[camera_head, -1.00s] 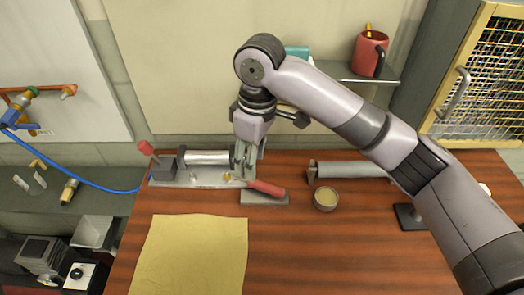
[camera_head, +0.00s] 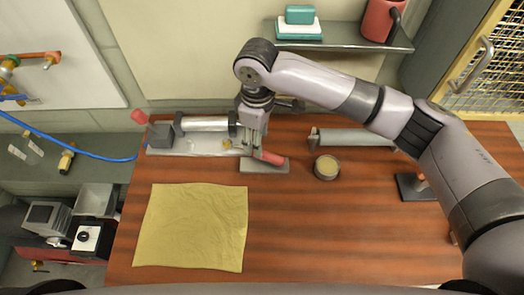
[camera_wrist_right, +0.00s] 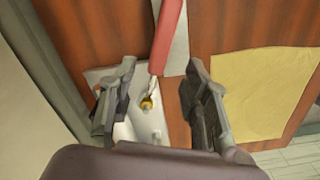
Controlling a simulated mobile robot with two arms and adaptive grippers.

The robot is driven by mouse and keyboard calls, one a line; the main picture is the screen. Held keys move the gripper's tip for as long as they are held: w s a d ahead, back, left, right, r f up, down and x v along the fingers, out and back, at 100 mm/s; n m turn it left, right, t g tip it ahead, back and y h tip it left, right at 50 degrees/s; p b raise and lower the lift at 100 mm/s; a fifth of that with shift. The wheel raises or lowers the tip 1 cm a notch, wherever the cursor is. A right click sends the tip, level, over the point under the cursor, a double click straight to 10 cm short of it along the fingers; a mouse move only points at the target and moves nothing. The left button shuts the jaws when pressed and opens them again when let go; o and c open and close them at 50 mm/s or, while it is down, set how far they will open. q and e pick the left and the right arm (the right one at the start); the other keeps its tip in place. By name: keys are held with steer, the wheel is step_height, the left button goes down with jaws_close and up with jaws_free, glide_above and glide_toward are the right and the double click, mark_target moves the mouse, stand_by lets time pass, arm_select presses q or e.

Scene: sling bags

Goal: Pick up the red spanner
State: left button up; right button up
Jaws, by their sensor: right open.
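The red spanner (camera_head: 269,157) lies near the back of the wooden table, its red handle over a flat grey plate (camera_head: 262,166). Its handle also shows at the top of the right wrist view (camera_wrist_right: 168,36), with a thin metal end pointing toward my fingers. My right gripper (camera_head: 252,143) is open just left of the handle, pointing down. In the wrist view its two fingers (camera_wrist_right: 155,100) stand apart on either side of the spanner's metal end and a small brass piece (camera_wrist_right: 147,104). Contact cannot be told. My left gripper is out of view.
A metal fixture (camera_head: 190,148) with a cylinder and a red-tipped lever is beside the gripper. A small round tin (camera_head: 326,167) and a grey bar (camera_head: 350,138) lie to the right. A yellow cloth (camera_head: 190,225) covers the front left; the front right is clear.

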mark_target(278, 160)
steer(key=shift+f, duration=0.45)
step_height(278, 160, down, 4)
steer(key=shift+d+f+p, duration=0.1)
steer(key=shift+f+p, duration=0.15)
steer(key=shift+p, duration=0.65)
steer(key=shift+f, duration=0.15)
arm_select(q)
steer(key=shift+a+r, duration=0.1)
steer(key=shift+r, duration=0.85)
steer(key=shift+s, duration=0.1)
arm_select(e)
steer(key=shift+c, duration=0.5)
jaws_close()
